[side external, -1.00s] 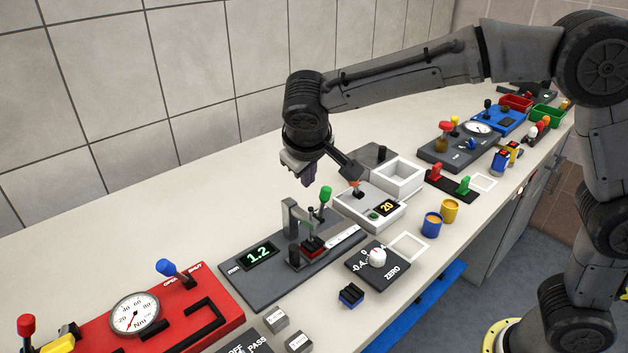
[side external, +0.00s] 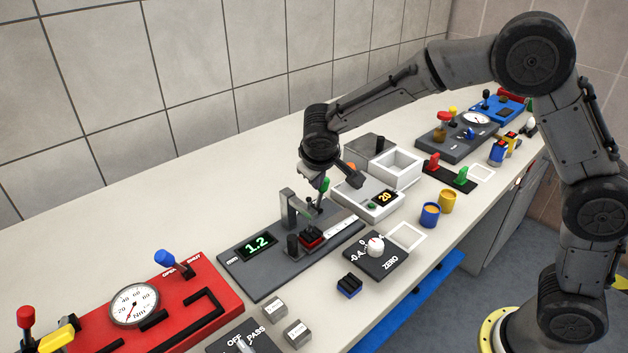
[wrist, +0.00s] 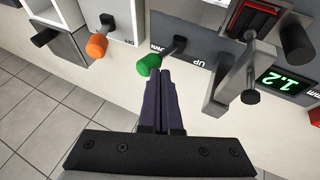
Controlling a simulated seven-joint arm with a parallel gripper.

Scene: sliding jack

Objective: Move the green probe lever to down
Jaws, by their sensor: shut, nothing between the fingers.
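The green probe lever (side external: 324,186) stands on the dark grey gauge panel (side external: 268,280), beside a grey metal stand (side external: 286,207). In the wrist view its green knob (wrist: 149,64) sits on a dark stem, near the partly covered DOWN label; the UP label (wrist: 197,62) is to the right. My gripper (wrist: 163,75) is shut and empty, its fingertips right beside the knob; whether they touch it is unclear. In the side view my gripper (side external: 317,179) is at the lever and partly hides it. The panel display (side external: 258,246) reads 1.2.
A white device with an orange knob (side external: 351,168) and a display reading 20 stands just right of the lever. The ZERO dial panel (side external: 388,262) lies in front. A red gauge panel (side external: 205,287) is at left. The counter behind the panel is clear.

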